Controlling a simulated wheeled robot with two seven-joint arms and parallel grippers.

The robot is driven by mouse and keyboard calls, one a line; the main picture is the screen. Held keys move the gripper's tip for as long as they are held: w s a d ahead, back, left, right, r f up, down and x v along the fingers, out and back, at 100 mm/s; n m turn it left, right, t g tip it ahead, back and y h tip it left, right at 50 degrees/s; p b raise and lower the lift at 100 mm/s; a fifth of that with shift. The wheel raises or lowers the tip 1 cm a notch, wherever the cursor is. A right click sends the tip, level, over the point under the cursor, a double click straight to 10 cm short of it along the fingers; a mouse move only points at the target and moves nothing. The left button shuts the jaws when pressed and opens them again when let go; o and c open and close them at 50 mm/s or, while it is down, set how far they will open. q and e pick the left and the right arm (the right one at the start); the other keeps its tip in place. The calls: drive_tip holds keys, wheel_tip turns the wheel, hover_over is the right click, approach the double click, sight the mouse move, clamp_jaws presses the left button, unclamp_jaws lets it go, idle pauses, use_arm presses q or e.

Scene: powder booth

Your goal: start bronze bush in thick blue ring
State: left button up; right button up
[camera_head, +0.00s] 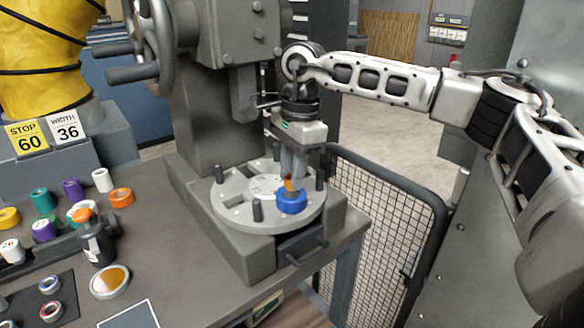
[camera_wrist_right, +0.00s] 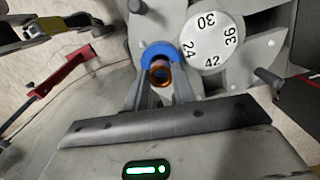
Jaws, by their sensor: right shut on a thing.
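The thick blue ring (camera_head: 291,203) lies on the round grey press table (camera_head: 235,207), near its front right edge. My right gripper (camera_head: 291,176) points down over the ring and is shut on the bronze bush (camera_head: 289,185). In the right wrist view the bush (camera_wrist_right: 160,73) sits between the fingertips, in front of the blue ring (camera_wrist_right: 158,52). The bush lines up roughly with the ring's opening. I cannot tell whether its lower end is inside the ring or just above it. My left gripper does not show.
Dark upright pegs (camera_head: 257,211) stand around the press table, and the press column rises behind it. A white numbered dial (camera_wrist_right: 208,40) is beside the ring. Coloured rings, a dark bottle (camera_head: 95,243) and a dish (camera_head: 110,281) occupy the bench at left. A mesh fence (camera_head: 385,235) stands at right.

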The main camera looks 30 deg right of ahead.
drive_tip(key=shift+a, duration=0.1)
idle(0.4)
use_arm(q)
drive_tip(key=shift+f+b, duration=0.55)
drive_tip(key=shift+b, duration=0.1)
use_arm(e)
drive_tip(key=shift+f, duration=0.95)
drive_tip(key=o, duration=1.1)
drive_tip(key=shift+c, duration=0.2)
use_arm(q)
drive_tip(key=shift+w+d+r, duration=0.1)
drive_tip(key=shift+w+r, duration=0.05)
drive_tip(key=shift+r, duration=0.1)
use_arm(e)
wheel_tip(320, 180, up, 16)
drive_tip(key=d, duration=0.2)
